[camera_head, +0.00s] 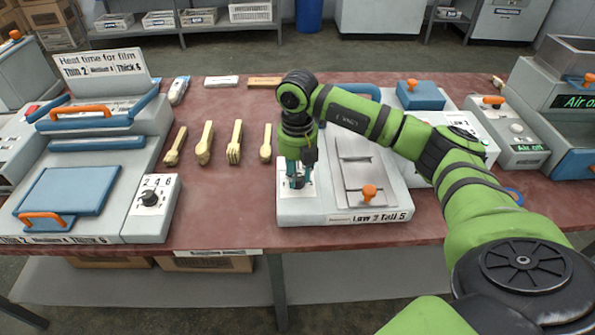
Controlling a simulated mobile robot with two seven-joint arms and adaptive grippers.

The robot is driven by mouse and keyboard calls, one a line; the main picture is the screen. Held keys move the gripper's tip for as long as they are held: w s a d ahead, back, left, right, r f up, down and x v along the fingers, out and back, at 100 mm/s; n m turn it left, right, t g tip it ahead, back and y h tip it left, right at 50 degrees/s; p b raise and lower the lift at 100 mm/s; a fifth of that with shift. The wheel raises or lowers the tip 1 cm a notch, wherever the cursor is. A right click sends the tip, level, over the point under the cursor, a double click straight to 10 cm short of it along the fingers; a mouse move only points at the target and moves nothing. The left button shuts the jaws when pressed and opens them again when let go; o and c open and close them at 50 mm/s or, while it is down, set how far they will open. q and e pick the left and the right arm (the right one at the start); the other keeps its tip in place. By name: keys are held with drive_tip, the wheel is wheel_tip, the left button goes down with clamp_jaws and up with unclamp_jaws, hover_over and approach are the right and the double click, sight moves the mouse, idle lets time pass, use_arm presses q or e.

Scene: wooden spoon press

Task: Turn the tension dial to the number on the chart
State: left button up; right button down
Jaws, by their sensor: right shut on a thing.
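The middle grey machine (300,212) has a white dial panel (282,186) on its left part. My right gripper (296,183) points straight down over this panel and is shut on the tension dial there. The fingers hide the dial, so its pointer and setting cannot be read. A chart strip on this machine's front edge (378,217) reads "Low 3 Tall 5". A silver plate with an orange knob (369,191) lies right of the panel. My left gripper is not in view.
The left machine has a black dial (149,198) marked 2, 4, 6 and a heat-time sign (100,63). Several wooden utensils (234,142) lie between the machines on the red table (225,220).

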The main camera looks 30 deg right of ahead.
sight(298, 176)
drive_tip(key=shift+m, duration=1.5)
drive_tip(key=c, duration=0.9)
unclamp_jaws()
drive_tip(key=shift+c, duration=0.2)
drive_tip(key=shift+r, duration=0.1)
drive_tip(key=shift+r, duration=0.3)
wheel_tip(298, 176, up, 11)
drive_tip(key=shift+s, duration=0.1)
